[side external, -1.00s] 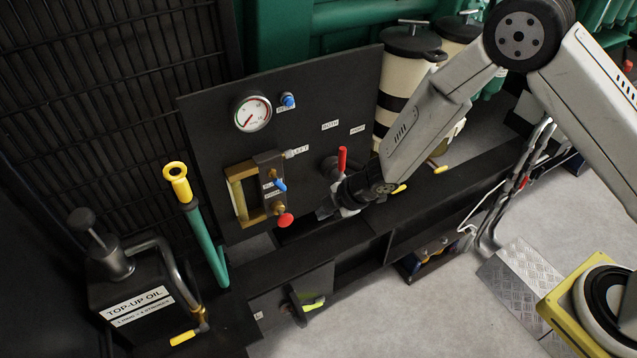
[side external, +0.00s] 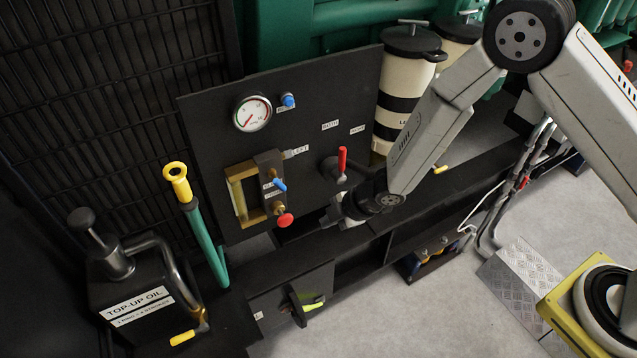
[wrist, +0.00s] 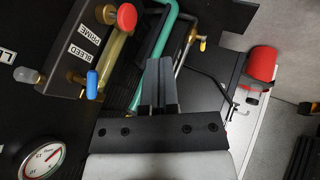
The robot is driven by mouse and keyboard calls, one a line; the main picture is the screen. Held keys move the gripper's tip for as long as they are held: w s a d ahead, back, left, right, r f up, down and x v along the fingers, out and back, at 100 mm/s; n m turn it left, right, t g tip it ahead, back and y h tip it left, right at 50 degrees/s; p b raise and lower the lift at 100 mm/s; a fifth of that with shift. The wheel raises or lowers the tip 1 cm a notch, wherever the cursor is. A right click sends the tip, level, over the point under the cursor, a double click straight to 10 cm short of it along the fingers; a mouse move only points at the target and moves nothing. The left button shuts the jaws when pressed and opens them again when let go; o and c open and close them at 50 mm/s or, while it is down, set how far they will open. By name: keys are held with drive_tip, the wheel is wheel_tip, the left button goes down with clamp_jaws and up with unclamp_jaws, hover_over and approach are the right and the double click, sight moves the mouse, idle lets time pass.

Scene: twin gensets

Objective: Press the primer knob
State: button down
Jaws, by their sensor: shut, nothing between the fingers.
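The primer knob is a red round knob (side external: 285,220) low on the brass-and-black block of the black panel in the side view. In the wrist view the red knob (wrist: 127,16) is at the top left, beside a PRIME label. My gripper (side external: 326,221) is shut and empty, to the right of the knob and apart from it. In the wrist view the closed fingertips of my gripper (wrist: 158,62) lie below and right of the knob, with a visible gap in the picture. The knob's face is in plain view.
A blue bleed lever (side external: 279,184) sits just above the knob. A red-handled valve (side external: 342,160) stands out from the panel above my gripper. A pressure gauge (side external: 252,114) is higher up. A green pipe with yellow top (side external: 177,180) stands left; a dark ledge runs below.

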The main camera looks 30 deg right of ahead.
sight(290, 216)
drive_tip(key=shift+s, duration=0.3)
drive_tip(key=shift+f, duration=0.2)
drive_tip(key=w+a+f, duration=0.4)
drive_tip(key=w+f, duration=0.3)
drive_tip(key=w, duration=0.1)
drive_tip(key=shift+w+a, duration=0.2)
drive_tip(key=shift+a, duration=0.1)
idle(0.7)
drive_tip(key=shift+w+f, duration=0.1)
drive_tip(key=shift+w, duration=0.05)
idle(0.4)
drive_tip(key=shift+w, duration=1.2)
